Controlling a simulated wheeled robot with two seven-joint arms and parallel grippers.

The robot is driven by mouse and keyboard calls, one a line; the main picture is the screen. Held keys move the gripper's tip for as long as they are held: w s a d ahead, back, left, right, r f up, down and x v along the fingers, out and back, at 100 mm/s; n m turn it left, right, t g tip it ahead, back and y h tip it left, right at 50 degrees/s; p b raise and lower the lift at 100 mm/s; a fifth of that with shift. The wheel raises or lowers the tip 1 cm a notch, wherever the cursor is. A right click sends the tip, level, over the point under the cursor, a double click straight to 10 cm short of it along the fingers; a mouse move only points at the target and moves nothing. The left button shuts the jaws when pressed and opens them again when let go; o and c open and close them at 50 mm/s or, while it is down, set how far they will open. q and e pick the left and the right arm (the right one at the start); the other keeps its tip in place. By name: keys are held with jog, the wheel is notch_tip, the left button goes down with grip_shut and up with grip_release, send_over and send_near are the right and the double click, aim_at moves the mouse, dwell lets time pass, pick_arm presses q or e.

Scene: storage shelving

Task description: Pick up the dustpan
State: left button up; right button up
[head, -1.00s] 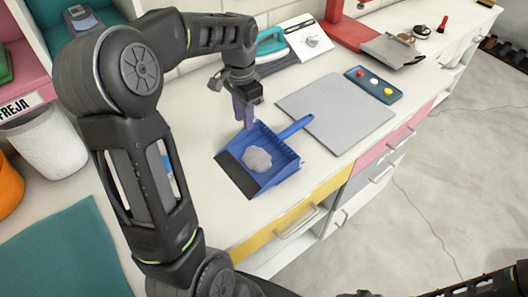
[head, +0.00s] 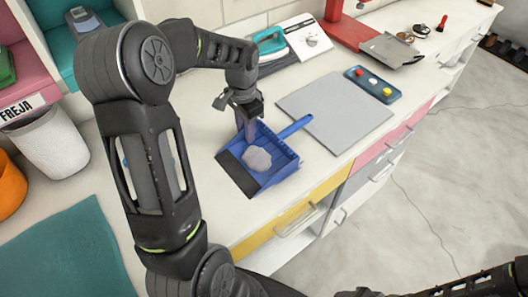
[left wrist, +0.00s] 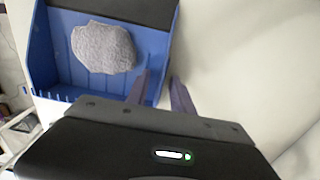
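The blue dustpan (head: 282,170) lies on the white counter, its handle (head: 295,127) pointing up and right. A grey, rounded patch or lump (head: 257,159) is in its pan. My left gripper (head: 249,134) points down at the pan's back left edge. In the left wrist view the dustpan (left wrist: 50,60) is at the upper left. There my left gripper (left wrist: 160,88) is open, with one finger over the pan side and the other outside its edge. I cannot tell whether the fingers touch the wall. My right gripper cannot be made out.
A grey board (head: 335,112) lies just right of the handle, with a dark tray of coloured knobs (head: 373,84) beyond it. An iron (head: 271,42) and a white device (head: 307,40) stand at the back. A white bin (head: 48,143) is at the left. The yellow drawer front (head: 290,215) marks the counter's front edge.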

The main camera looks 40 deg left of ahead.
dwell(0.3)
pick_arm(q)
grip_shut()
dwell(1.3)
